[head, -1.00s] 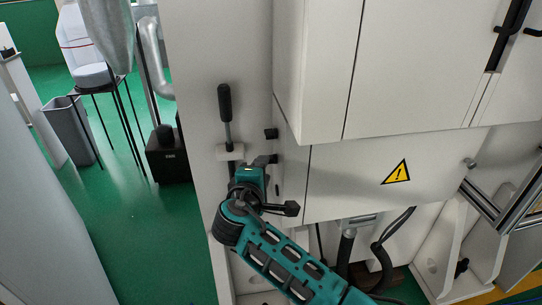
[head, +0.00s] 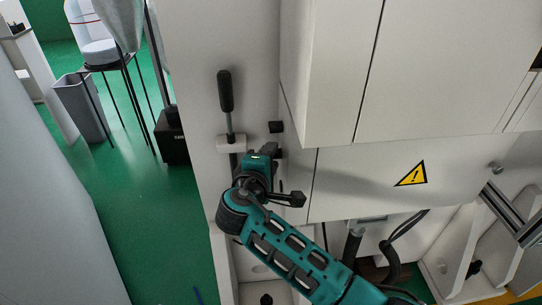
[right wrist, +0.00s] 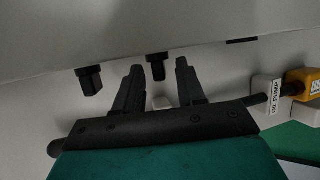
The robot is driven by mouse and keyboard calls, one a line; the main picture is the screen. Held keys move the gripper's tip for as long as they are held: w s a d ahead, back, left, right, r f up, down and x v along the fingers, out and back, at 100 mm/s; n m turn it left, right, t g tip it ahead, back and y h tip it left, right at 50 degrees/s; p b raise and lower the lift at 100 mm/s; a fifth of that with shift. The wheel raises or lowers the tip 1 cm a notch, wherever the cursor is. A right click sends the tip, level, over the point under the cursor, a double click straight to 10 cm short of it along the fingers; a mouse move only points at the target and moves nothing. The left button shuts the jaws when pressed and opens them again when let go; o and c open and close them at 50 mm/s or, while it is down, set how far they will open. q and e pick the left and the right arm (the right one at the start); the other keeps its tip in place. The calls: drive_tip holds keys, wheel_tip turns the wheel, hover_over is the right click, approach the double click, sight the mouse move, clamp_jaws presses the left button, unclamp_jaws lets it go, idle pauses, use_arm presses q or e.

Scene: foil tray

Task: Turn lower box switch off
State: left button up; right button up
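In the head view, a small black switch (head: 276,127) sticks out of the white box wall, right of a lever. My right gripper (head: 271,150) is just below it, and its hand hides what lies behind. In the right wrist view, two black switch knobs stick out, one at left (right wrist: 90,80) and one in the middle (right wrist: 157,66). My right gripper (right wrist: 158,78) is open, with the middle knob in line with the gap between its fingertips. I cannot tell whether they touch. My left gripper is not in view.
A lever with a black handle (head: 226,92) stands on the white panel, left of my gripper. A white cabinet (head: 330,80) overhangs at right. A lower box front bears a yellow warning sign (head: 411,174). An "OIL PUMP" label (right wrist: 275,97) is at right in the wrist view.

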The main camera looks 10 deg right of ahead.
clamp_jaws()
drive_tip(key=shift+r+g, duration=0.1)
drive_tip(key=shift+g, duration=0.2)
idle(0.3)
drive_tip(key=shift+w+r+n+g+y, duration=0.15)
drive_tip(key=shift+n+g, duration=0.15)
drive_tip(key=shift+g, duration=0.65)
drive_tip(key=shift+w+r+n+g+y, duration=0.1)
drive_tip(key=shift+r+n+g+y, duration=0.15)
drive_tip(key=shift+g, duration=0.65)
drive_tip(key=shift+w+r+n+g+y, duration=0.1)
drive_tip(key=shift+n+g, duration=0.25)
drive_tip(key=shift+g, duration=0.6)
unclamp_jaws()
